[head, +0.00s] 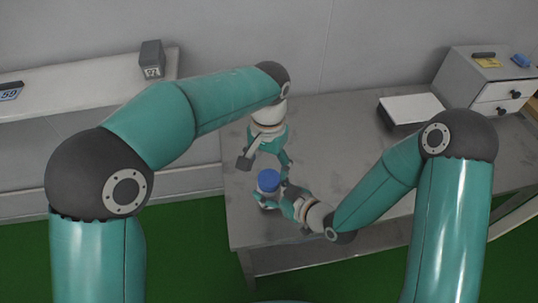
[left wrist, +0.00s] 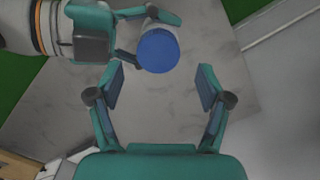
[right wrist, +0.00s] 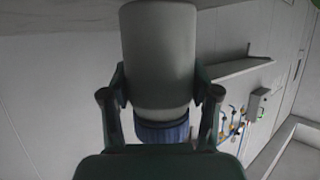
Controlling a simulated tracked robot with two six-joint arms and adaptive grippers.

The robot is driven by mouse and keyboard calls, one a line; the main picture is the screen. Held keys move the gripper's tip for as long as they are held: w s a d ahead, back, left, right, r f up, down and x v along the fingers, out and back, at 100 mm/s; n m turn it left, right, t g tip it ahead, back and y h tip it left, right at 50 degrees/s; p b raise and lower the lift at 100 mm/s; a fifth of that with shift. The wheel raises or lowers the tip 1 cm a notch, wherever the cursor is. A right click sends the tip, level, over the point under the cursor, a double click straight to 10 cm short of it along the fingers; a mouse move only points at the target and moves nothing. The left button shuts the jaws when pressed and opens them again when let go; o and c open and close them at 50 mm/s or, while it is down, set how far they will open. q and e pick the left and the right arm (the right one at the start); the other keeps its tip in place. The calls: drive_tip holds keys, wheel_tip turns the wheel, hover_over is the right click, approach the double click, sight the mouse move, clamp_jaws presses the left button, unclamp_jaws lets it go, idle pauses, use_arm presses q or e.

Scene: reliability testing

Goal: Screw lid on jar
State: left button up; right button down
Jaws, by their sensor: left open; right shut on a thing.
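The jar is a pale grey-white cylinder (right wrist: 158,55) with a ribbed blue lid (head: 268,180) on its top. How tightly the lid sits cannot be told. My right gripper (head: 284,197) is shut on the jar from the side, with one finger on each side of its body in the right wrist view (right wrist: 160,90). My left gripper (head: 264,163) is open and empty, pointing down above the table just behind the lid. In the left wrist view the lid (left wrist: 158,51) lies beyond the open fingers (left wrist: 161,84), not between them.
The grey table (head: 330,140) has clear room right of the jar. A white-topped box (head: 410,108) and a drawer unit (head: 488,80) stand at the back right. A shelf (head: 85,85) with a small grey block (head: 152,58) is at the left. The table's front edge is near the jar.

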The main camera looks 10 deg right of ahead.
sight(269, 178)
use_arm(q)
drive_tip(key=r+n, duration=0.1)
drive_tip(key=n, duration=0.1)
drive_tip(key=shift+r+n, duration=0.2)
drive_tip(key=shift+n, duration=0.1)
drive_tip(key=shift+w+d+r+n, duration=0.1)
drive_tip(key=shift+r+n, duration=0.25)
drive_tip(key=shift+n, duration=0.05)
drive_tip(key=shift+d+r, duration=0.15)
drive_tip(key=shift+r, duration=0.15)
drive_tip(key=shift+f, duration=4.05)
drive_tip(key=shift+c, duration=0.3)
drive_tip(key=c, duration=1.1)
drive_tip(key=o, duration=1.3)
